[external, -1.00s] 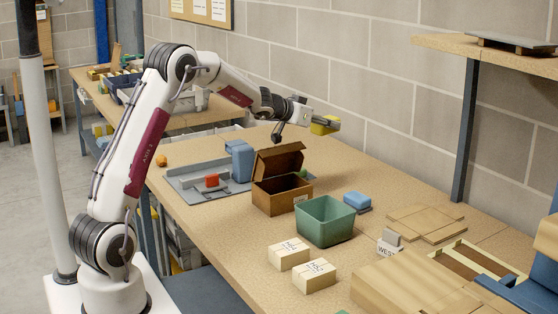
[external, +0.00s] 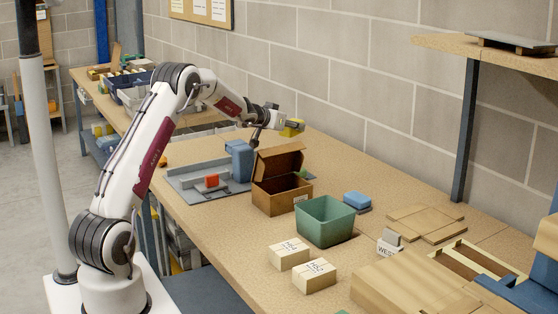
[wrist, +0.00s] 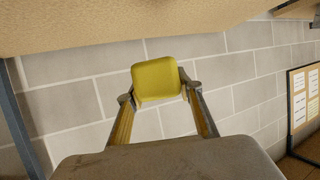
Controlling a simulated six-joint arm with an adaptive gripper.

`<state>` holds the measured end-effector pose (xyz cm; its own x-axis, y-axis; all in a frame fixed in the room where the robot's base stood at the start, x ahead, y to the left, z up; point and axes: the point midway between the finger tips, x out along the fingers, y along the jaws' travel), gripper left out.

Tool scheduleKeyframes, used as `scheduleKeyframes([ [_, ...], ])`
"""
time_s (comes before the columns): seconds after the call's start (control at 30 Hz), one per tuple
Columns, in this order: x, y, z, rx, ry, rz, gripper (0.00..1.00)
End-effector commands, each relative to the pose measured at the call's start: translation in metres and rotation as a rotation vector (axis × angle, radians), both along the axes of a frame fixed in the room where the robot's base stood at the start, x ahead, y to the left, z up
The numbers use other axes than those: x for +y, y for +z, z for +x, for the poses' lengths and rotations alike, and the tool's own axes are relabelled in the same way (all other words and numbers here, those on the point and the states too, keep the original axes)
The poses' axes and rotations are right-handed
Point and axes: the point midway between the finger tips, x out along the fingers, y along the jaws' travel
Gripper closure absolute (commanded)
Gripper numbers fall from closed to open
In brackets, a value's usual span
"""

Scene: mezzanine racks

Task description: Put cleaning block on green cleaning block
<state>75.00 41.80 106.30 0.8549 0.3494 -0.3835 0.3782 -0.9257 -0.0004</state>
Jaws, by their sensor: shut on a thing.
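My gripper (external: 281,122) is shut on a yellow cleaning block (external: 293,128), held in the air above the back of the bench, near the wall. In the wrist view the yellow block (wrist: 157,82) sits between the two fingertips, with its broad face towards the camera. A small green thing (external: 303,174) shows at the right rim of the open brown box; it is mostly hidden, and I cannot tell whether it is the green cleaning block. Another green piece (external: 342,312) is cut off at the bottom edge.
Below my gripper stand the brown box (external: 270,197) with its lid raised and a blue container (external: 239,160). A green bin (external: 323,230), a blue block (external: 357,200) and two white-topped cartons (external: 289,254) stand nearer.

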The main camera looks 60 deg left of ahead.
Motion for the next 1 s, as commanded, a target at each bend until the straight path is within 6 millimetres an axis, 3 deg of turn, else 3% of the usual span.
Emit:
scheduleKeyframes([
  [0.57, 0.002, -0.005, 0.0, 0.0, 0.004, 0.0, 0.9],
  [1.0, 0.002, -0.051, -0.001, 0.001, 0.005, -0.003, 0.9],
])
